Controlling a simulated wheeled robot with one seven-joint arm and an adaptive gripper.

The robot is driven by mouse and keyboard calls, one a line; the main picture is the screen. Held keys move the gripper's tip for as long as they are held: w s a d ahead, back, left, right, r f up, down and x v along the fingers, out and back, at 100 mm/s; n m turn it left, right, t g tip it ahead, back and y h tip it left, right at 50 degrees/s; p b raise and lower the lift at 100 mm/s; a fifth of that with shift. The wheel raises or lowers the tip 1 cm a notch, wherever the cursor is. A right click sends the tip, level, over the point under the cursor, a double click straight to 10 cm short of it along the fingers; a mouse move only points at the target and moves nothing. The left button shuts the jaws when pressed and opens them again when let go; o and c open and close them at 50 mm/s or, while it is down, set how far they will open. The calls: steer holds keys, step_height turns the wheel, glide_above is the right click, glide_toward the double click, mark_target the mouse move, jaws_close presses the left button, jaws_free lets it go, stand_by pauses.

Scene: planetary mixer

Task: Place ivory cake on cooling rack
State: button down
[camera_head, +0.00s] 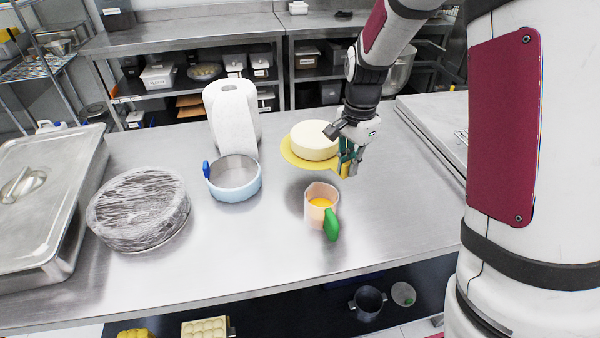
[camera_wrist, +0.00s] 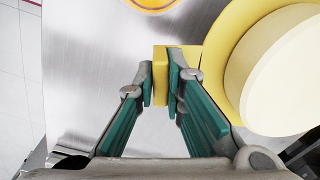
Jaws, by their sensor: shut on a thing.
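The ivory cake (camera_head: 314,140) is a low round block on a yellow round board (camera_head: 296,161). The board is held above the steel table. In the wrist view the cake (camera_wrist: 287,80) is at the right, on the yellow board (camera_wrist: 222,45). My gripper (camera_head: 347,165) is shut on a yellow tab at the board's edge; in the wrist view its teal fingers (camera_wrist: 163,85) sit on both sides of this tab. A cooling rack cannot be made out for certain; part of a tray-like metal piece (camera_head: 461,135) shows at the right, partly hidden by my arm.
A pink measuring cup (camera_head: 320,205) with a green handle and orange contents stands in front of the cake. A pale blue pan (camera_head: 234,186), paper towel roll (camera_head: 231,115), wrapped round container (camera_head: 139,215) and lidded steel pan (camera_head: 40,210) stand further left. The table's right front is clear.

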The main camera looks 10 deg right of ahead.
mark_target(344, 203)
step_height(344, 203, down, 10)
steer(key=shift+r+p, duration=0.1)
steer(key=shift+p, duration=0.4)
steer(key=c, duration=1.7)
jaws_free()
steer(key=shift+f, duration=0.2)
steer(key=shift+o, duration=0.2)
